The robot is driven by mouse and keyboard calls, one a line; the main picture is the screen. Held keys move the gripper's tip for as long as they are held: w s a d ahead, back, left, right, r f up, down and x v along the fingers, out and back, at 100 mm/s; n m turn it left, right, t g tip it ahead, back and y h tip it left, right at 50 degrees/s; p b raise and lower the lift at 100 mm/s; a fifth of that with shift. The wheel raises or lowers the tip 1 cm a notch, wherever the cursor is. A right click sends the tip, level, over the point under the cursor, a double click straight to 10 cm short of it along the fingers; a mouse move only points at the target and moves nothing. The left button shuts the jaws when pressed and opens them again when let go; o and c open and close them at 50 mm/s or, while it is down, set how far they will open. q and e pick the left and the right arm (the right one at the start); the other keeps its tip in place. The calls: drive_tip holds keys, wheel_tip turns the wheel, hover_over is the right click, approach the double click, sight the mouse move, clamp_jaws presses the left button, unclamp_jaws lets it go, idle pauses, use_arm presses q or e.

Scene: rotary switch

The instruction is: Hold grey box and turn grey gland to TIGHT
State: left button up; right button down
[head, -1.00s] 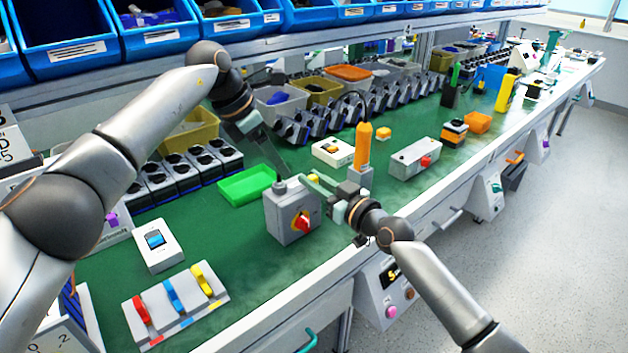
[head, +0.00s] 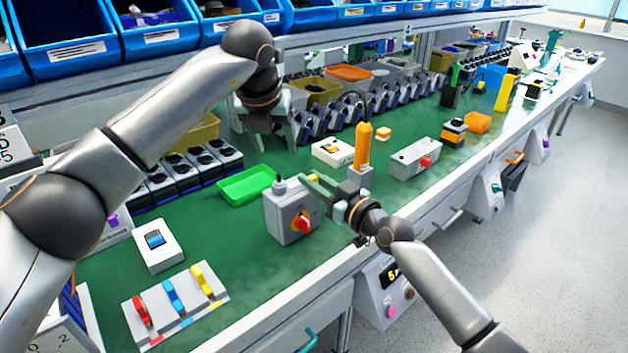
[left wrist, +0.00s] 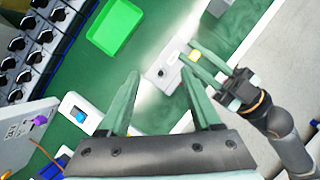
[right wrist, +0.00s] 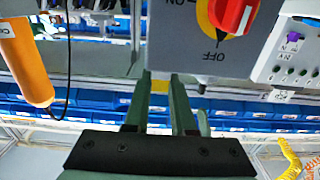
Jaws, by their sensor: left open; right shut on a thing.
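The grey box (head: 284,222) stands upright on the green bench near its front edge. Its front has a red knob (head: 302,222) on a yellow plate; OFF and ON marks show in the right wrist view. The small grey gland (head: 279,187) sticks up from the box top; it also shows in the left wrist view (left wrist: 160,73). My right gripper (head: 309,184) is shut on a yellow piece (right wrist: 159,86) at the box's right side. My left gripper (head: 272,142) is open and empty, above and behind the box, fingers pointing down. No TIGHT mark is legible.
A green tray (head: 245,184) lies behind the box to the left. A white switch box (head: 157,245) and a panel with coloured levers (head: 175,303) are to the left. An orange-handled tool (head: 363,147) stands to the right. Rows of black-knobbed units line the back.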

sight(278, 184)
use_arm(q)
wheel_tip(278, 184, down, 9)
drive_tip(key=shift+r, duration=0.1)
idle(0.4)
drive_tip(key=shift+c, duration=0.3)
clamp_jaws()
idle(0.5)
